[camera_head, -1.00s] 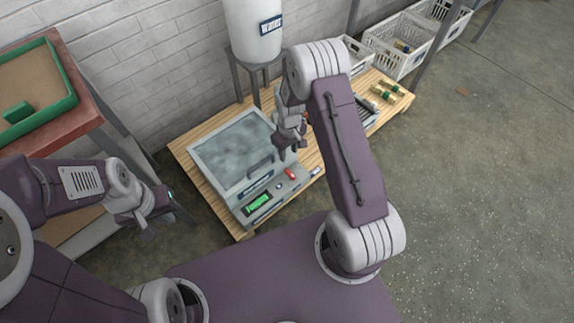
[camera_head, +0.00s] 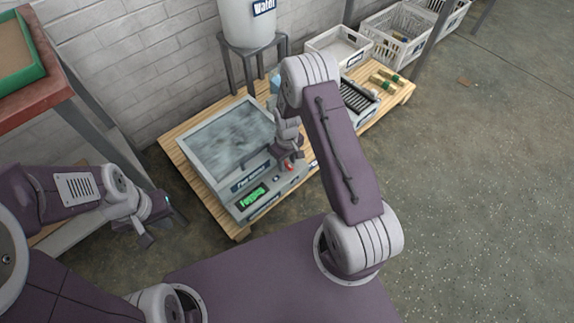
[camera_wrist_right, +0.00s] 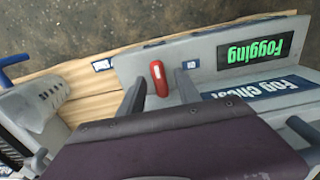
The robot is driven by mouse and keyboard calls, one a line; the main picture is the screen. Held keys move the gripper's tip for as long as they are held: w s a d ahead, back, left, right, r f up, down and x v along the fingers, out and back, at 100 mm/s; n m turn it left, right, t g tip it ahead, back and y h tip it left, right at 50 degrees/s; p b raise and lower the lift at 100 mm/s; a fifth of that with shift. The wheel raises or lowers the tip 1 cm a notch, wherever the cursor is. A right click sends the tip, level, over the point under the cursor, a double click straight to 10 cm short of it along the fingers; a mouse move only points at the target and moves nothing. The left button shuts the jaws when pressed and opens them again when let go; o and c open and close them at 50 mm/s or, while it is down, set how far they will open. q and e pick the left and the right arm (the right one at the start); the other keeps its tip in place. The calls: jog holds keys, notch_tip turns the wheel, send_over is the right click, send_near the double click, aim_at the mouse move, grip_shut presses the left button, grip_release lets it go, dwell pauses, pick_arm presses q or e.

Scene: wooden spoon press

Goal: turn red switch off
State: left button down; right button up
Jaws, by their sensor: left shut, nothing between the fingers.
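The red switch (camera_wrist_right: 159,78) sits on the grey front panel of the fog chest (camera_head: 222,140); a bit of it shows in the head view (camera_head: 289,167). My right gripper (camera_wrist_right: 160,92) is open, with one finger on each side of the switch in the wrist view. I cannot tell whether either finger touches it. In the head view my right gripper (camera_head: 288,158) is low over the panel and partly covers the switch. A green display (camera_wrist_right: 255,51) on the panel reads "Fogging". My left gripper (camera_head: 150,228) is shut and empty at the left, away from the chest.
The chest stands on a wooden pallet (camera_head: 173,138). A white water tank (camera_head: 245,22) on a stand is behind it. White crates (camera_head: 338,45) and small wood pieces (camera_head: 390,80) are at the back right. A red table (camera_head: 40,107) is at the left. Open floor lies right.

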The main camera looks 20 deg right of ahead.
jog(key=shift+r, duration=0.1)
grip_shut()
jog(key=m+p, duration=0.1)
jog(key=p, duration=0.1)
jog(key=m+p, duration=0.2)
jog(key=shift+r, duration=0.4)
jog(key=shift+f+m+p, duration=0.2)
jog(key=shift+m+p, duration=0.2)
jog(key=shift+m, duration=0.1)
jog(key=shift+f+m, duration=0.2)
jog(key=shift+m, duration=0.1)
grip_release()
jog(key=shift+r, duration=0.1)
